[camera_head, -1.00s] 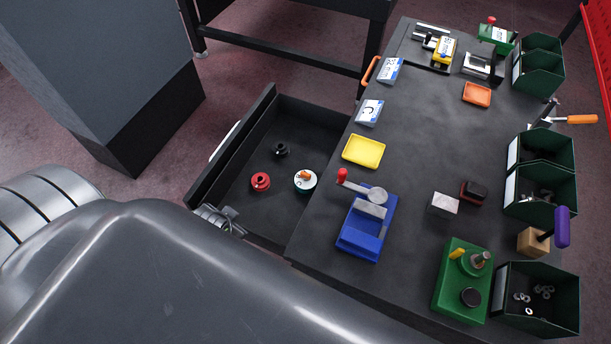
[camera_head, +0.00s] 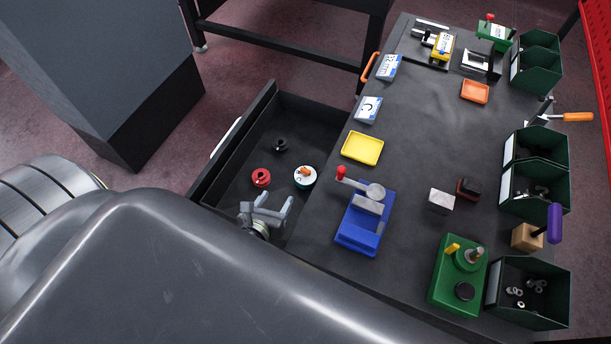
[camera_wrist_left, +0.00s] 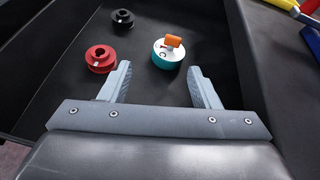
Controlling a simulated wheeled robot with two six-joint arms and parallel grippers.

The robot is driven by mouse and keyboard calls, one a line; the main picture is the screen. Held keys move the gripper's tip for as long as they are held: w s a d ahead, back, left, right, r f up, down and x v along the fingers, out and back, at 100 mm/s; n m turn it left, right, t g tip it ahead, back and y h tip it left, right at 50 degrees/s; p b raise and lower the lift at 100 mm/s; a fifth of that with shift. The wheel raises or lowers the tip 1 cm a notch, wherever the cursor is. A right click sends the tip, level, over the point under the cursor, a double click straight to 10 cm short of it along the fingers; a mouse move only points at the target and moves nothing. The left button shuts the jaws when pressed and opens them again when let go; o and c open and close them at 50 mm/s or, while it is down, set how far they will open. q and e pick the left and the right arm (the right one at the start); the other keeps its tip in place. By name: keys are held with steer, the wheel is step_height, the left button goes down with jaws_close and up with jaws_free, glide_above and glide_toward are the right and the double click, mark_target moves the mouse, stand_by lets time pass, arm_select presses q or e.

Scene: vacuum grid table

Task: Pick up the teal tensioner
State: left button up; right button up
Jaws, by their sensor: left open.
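The teal tensioner (camera_head: 305,177) is a round part with a white top, a teal side and an orange knob. It stands in the open dark drawer (camera_head: 235,150). In the left wrist view the tensioner (camera_wrist_left: 168,53) lies ahead of my open fingers, a little right of the middle between them, and is not touched. My left gripper (camera_head: 266,208) is open and empty over the near end of the drawer; its two fingers also show in the left wrist view (camera_wrist_left: 160,85). My right gripper is not in view.
A red round part (camera_head: 261,177) and a black one (camera_head: 281,145) stand in the drawer left of the tensioner. The drawer walls border this space. The table edge lies right, with a yellow tray (camera_head: 362,148) and a blue fixture (camera_head: 358,243) near it.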

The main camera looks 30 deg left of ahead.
arm_select(q)
steer(key=d+m, duration=0.2)
steer(key=h+b, duration=0.1)
steer(key=b, duration=0.2)
glide_toward(305, 171)
steer(key=x, duration=0.4)
steer(key=shift+w+d+f, duration=0.1)
steer(key=shift+w+f, duration=0.05)
steer(key=shift+f, duration=0.4)
steer(key=shift+r+b+x, duration=0.15)
steer(key=shift+b+x, duration=0.35)
steer(key=shift+x, duration=1.05)
steer(key=shift+r+b+x, duration=0.15)
steer(key=shift+b+x, duration=0.3)
steer(key=shift+x, duration=1.1)
steer(key=shift+r, duration=0.1)
steer(key=shift+c, duration=0.8)
jaws_close()
steer(key=shift+r, duration=0.1)
